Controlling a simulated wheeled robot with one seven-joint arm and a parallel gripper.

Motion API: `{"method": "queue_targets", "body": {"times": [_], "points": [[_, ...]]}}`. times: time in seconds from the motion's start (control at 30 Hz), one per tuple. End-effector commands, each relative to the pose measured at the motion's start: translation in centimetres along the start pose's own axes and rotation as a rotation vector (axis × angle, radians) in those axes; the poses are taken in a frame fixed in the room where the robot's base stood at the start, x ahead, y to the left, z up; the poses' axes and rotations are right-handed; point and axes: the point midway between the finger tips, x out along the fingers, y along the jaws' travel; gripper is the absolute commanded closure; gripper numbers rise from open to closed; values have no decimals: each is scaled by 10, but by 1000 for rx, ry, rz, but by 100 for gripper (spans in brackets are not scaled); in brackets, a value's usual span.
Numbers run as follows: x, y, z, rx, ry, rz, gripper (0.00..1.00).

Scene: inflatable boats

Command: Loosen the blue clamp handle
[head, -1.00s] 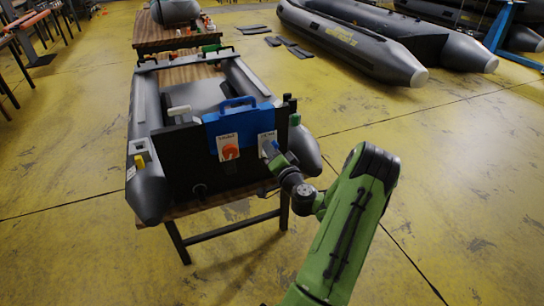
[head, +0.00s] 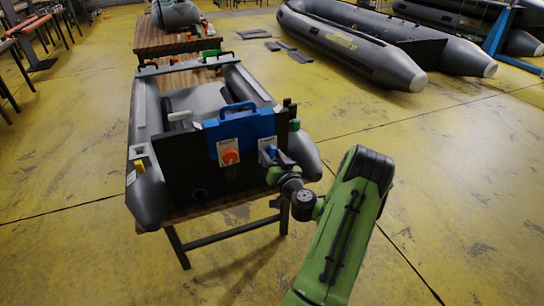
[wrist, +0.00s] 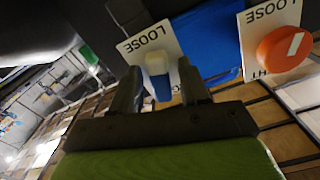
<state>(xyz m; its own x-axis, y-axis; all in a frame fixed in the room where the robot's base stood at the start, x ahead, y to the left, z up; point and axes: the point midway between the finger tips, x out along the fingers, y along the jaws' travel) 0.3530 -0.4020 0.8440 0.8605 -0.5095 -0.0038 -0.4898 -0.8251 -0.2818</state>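The blue clamp handle (wrist: 160,84), with a pale top face, stands out from a white plate (wrist: 150,42) marked LOOSE in the wrist view. My gripper (wrist: 158,84) has its two dark fingers on either side of the handle, with narrow gaps showing. It looks open, and contact is not visible. In the head view the handle (head: 270,151) is a small blue piece at the right of the boat's dark transom board (head: 200,185). My gripper (head: 275,160) is right at it, and its fingertips are hard to make out there.
An orange knob (head: 230,157) on another LOOSE-marked plate sits left of the clamp handle, below a blue carry-handled piece (head: 240,122). The grey inflatable boat (head: 148,195) rests on a wooden table (head: 225,203). Open yellow floor (head: 440,190) lies to the right.

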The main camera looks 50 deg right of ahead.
Motion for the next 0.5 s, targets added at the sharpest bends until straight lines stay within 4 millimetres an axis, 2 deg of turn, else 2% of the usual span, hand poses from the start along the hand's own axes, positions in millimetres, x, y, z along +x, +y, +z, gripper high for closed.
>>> {"method": "queue_targets", "body": {"times": [0.03, 0.13, 0.37, 0.5], "points": [[0, 0, 0, 0, 1, 0, 46], [0, 0, -1, 1, 2, 0, 32], [0, 0, -1, 1, 3, 0, 32], [-13, 1, 0, 5, -1, 3, 32]]}}
